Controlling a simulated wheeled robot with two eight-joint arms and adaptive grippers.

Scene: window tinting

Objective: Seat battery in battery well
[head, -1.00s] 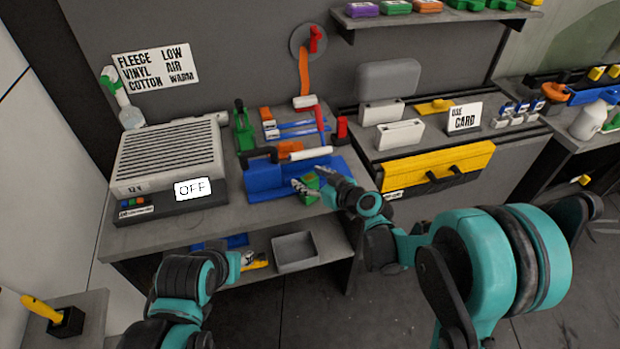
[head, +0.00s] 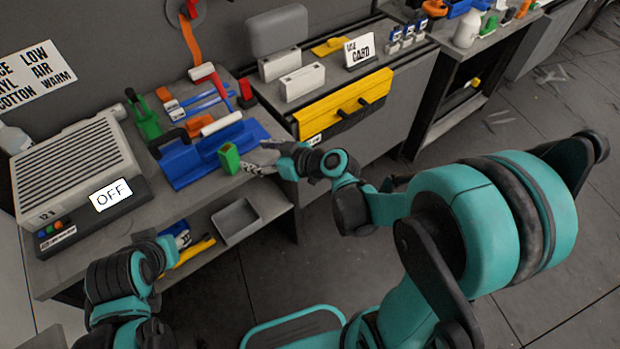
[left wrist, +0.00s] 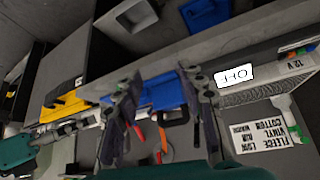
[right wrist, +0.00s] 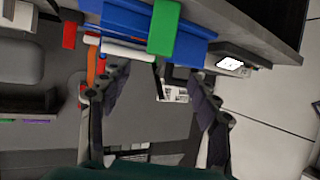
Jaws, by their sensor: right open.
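A green block (head: 229,158), probably the battery, stands upright at the front right edge of a blue holder (head: 190,165) on the bench. In the right wrist view the green block (right wrist: 163,28) lies across the holder's edge, beyond the fingertips. I cannot tell which part is the battery well or how deep the block sits. My right gripper (head: 262,158) is open and empty, just right of the block and apart from it. My left gripper (left wrist: 160,105) is open and empty in the left wrist view, facing the bench; in the head view its fingers are hard to make out.
A grey 12 V unit (head: 72,165) with an OFF display stands left on the bench. A white roller (head: 221,124) and a green tool (head: 143,117) are behind the holder. A grey bin (head: 236,221) sits on the lower shelf.

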